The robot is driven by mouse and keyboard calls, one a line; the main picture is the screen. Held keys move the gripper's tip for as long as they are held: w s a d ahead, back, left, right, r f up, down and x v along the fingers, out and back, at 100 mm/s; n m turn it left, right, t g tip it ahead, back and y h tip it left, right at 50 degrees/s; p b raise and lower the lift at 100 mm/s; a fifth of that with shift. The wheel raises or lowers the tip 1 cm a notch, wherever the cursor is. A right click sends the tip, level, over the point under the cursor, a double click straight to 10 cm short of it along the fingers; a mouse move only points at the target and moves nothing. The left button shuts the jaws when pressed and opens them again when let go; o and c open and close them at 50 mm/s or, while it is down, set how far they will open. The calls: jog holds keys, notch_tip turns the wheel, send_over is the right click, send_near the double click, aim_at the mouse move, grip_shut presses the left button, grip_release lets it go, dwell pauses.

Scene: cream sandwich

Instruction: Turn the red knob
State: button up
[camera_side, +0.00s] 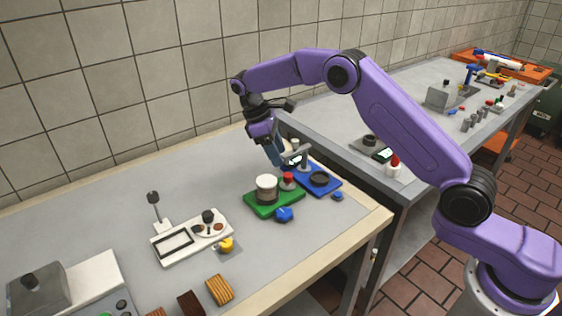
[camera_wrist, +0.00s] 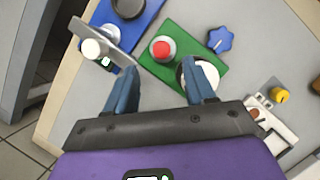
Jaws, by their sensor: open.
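The red knob (camera_side: 288,178) is a round red cap on a pale base at the edge of the green board (camera_side: 262,203). In the wrist view the red knob (camera_wrist: 163,48) lies ahead of my fingertips, roughly between their lines. My gripper (camera_side: 275,155) is above and behind the boards in the side view, with its blue fingers pointing down. In the wrist view my gripper (camera_wrist: 163,75) has its fingers wide apart with nothing between them. The knob is apart from the fingers.
A white cylinder (camera_side: 266,183) stands on the green board beside the red knob. A blue star-shaped knob (camera_side: 284,214) is in front. The blue board (camera_side: 330,187) with a grey lever-like part (camera_side: 297,153) adjoins on the right. The table's left rear is clear.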

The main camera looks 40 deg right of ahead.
jog(key=shift+a+r, duration=0.3)
jog(key=shift+r, duration=0.15)
notch_tip(320, 180, up, 10)
jog(key=m+t+y, duration=0.3)
jog(key=m, duration=0.3)
send_over(288, 175)
notch_tip(288, 175, down, 17)
jog(key=shift+w+f, duration=0.1)
jog(key=shift+f, duration=0.05)
grip_shut()
